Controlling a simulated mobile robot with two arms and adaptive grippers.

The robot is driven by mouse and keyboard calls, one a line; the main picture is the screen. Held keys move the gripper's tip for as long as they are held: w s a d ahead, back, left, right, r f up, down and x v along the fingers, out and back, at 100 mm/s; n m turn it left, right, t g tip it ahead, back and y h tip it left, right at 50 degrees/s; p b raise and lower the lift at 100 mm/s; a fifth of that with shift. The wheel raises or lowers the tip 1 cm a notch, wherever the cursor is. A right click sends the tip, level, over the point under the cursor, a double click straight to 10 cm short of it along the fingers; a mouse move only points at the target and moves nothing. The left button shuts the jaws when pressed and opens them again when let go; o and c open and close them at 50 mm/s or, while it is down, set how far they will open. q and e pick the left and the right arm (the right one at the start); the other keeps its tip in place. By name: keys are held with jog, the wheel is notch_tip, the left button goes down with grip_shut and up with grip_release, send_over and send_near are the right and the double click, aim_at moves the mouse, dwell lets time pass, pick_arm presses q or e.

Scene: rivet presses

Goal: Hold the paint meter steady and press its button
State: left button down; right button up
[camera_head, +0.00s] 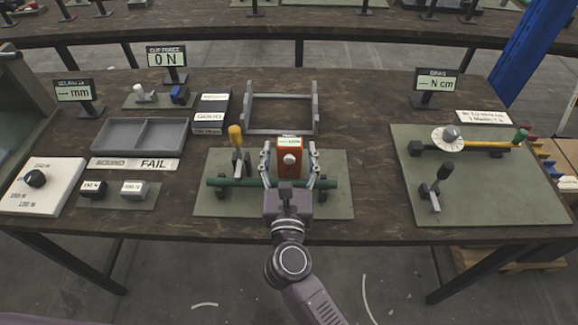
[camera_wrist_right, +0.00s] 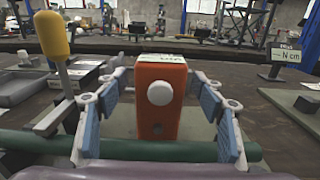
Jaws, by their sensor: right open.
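The paint meter (camera_head: 290,163) is an orange-red block with a white label on top and a round white button (camera_wrist_right: 160,93) on the face towards me. It stands upright at the middle green mat, just behind a green horizontal tube (camera_head: 240,183). My right gripper (camera_head: 288,160) is open, with one finger on each side of the meter. In the right wrist view the fingers' blue pads (camera_wrist_right: 158,112) show gaps to the meter on both sides. The meter's lower part is partly hidden by the tube and gripper. My left gripper is in neither view.
A yellow-handled clamp (camera_head: 236,136) stands close left of the gripper. A grey frame (camera_head: 281,112) is behind the meter. A grey two-part tray (camera_head: 142,137) and a FAIL sign (camera_head: 155,164) lie left. A right mat (camera_head: 490,195) holds a dial tool (camera_head: 448,136).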

jog(key=shift+w, duration=0.55)
jog(key=c, duration=1.4)
jog(key=shift+o, duration=0.2)
